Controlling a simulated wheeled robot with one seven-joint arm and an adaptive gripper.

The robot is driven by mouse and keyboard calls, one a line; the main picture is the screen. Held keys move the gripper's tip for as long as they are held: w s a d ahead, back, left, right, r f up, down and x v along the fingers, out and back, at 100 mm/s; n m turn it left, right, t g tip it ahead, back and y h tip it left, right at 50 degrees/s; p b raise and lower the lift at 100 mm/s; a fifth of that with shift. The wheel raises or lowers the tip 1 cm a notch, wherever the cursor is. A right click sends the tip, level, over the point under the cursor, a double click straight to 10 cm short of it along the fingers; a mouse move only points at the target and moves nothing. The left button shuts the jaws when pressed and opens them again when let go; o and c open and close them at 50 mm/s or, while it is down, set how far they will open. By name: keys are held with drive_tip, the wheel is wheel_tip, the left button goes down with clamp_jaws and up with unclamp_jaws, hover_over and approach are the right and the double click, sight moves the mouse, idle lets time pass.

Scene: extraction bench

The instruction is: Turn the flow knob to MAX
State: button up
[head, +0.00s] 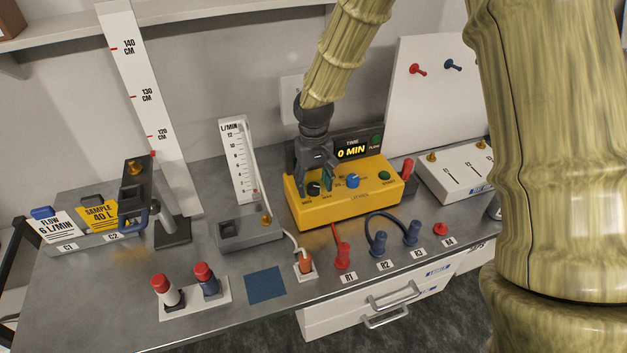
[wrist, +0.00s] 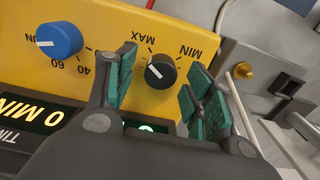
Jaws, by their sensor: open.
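The flow knob (wrist: 160,72) is a small black dial with a white mark on the yellow panel. In the wrist view, which is upside down, MAX is printed at its upper left and MIN at its upper right.
A blue time knob (head: 352,181) sits right of the flow knob, with a green button (head: 384,176) beyond it. A display (head: 351,151) reads 0 MIN behind. A flow meter (head: 240,165) stands left of the box. Hoses and plugs (head: 377,242) lie in front.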

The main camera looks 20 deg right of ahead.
sight(314, 185)
drive_tip(key=shift+f, duration=0.2)
drive_tip(key=c, duration=1)
drive_tip(key=shift+m, duration=1.1)
drive_tip(key=shift+c, duration=0.2)
drive_tip(key=o, duration=1)
drive_tip(key=shift+o, duration=0.2)
wheel_tip(314, 185, up, 12)
